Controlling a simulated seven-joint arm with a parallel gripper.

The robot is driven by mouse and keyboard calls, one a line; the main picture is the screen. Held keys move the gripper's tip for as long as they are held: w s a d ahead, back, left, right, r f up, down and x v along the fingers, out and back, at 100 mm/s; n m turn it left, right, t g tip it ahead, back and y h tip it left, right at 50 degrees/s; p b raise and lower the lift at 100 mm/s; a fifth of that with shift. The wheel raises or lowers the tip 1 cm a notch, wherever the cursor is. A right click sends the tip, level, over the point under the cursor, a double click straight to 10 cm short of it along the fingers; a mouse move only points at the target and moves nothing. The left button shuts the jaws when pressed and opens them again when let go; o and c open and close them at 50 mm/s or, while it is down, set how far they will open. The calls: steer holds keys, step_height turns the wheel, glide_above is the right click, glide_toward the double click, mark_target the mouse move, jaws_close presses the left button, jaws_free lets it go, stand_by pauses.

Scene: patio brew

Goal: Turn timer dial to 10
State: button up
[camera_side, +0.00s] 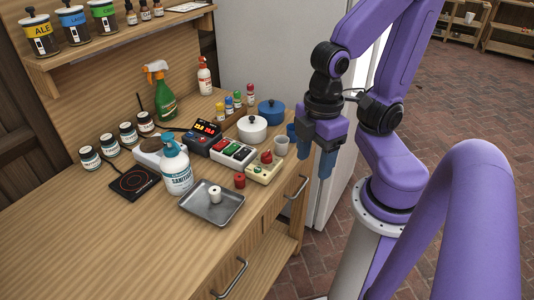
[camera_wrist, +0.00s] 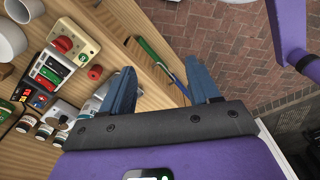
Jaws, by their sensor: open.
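The likely timer is a cream box (camera_side: 258,174) with a red dial (camera_side: 265,157), near the counter's right edge in the side view. In the wrist view the same box (camera_wrist: 84,48) and its red dial (camera_wrist: 64,44) are at the upper left. The dial's setting is too small to read. My gripper (camera_side: 314,165) is open and empty, to the right of the box and apart from it. In the wrist view its blue fingers (camera_wrist: 160,68) are spread over the counter edge and the brick floor.
A grey switch box (camera_side: 233,153) stands beside the timer. A red cylinder (camera_side: 239,180), a metal tray (camera_side: 228,209) and a sanitizer bottle (camera_side: 177,170) are close by. A grey mug (camera_side: 281,146) and a white pot (camera_side: 252,130) stand behind. The front counter is clear.

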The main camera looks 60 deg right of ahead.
steer(key=w+d+r+m, duration=0.2)
steer(key=w, duration=0.7)
steer(key=m, duration=0.2)
glide_toward(267, 153)
step_height(267, 153, down, 9)
steer(key=shift+w+a+f, duration=0.15)
steer(key=shift+f, duration=0.1)
stand_by(0.4)
steer(key=c, duration=1)
